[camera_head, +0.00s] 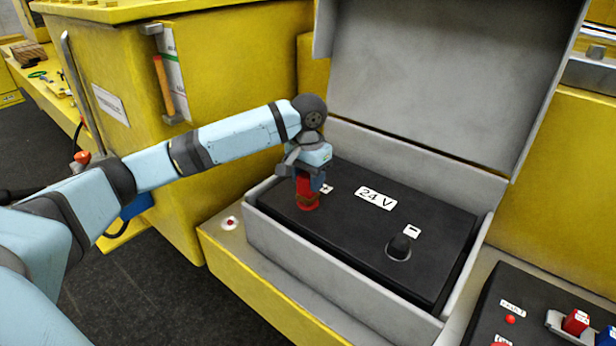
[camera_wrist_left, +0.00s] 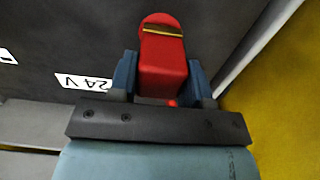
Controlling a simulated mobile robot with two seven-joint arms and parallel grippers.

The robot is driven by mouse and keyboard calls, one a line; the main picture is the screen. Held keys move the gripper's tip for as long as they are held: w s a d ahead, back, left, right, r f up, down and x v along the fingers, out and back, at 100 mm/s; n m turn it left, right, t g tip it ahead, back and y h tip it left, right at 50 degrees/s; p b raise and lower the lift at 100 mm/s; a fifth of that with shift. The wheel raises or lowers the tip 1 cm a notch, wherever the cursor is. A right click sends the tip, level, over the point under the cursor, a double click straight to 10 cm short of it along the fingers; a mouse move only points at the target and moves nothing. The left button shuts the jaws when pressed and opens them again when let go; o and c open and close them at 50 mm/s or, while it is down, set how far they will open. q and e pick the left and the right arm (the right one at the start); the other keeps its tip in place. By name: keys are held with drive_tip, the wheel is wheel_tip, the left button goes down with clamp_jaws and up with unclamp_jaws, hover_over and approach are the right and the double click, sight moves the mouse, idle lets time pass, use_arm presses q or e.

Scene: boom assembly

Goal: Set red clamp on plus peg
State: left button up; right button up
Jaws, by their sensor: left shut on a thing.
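The red clamp (camera_head: 307,193) is at the left end of the black 24 V battery (camera_head: 350,232), beside a small plus label (camera_head: 327,188). My left gripper (camera_head: 309,180) is shut on the clamp from above. In the left wrist view the clamp (camera_wrist_left: 162,62) sits between the two blue fingers (camera_wrist_left: 163,82), with a brass-coloured strip across its far end. The plus peg is hidden under or behind the clamp, so I cannot tell if the clamp is seated on it. The other peg (camera_head: 399,246), dark and bare, stands beside the minus label (camera_head: 412,231). My right gripper is not in view.
The battery lies in a grey box (camera_head: 340,291) whose raised lid (camera_head: 430,75) stands behind it. Yellow cabinet walls (camera_head: 225,85) are close on the left. A black control panel (camera_head: 530,315) with a red switch is at the lower right. Space above the battery is clear.

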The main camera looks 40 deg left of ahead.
use_arm(q)
drive_tip(key=shift+f, duration=0.8)
idle(0.9)
drive_tip(key=o, duration=1.3)
drive_tip(key=shift+c, duration=0.2)
wheel_tip(320, 180, up, 14)
drive_tip(key=b, duration=0.1)
drive_tip(key=shift+f, duration=0.1)
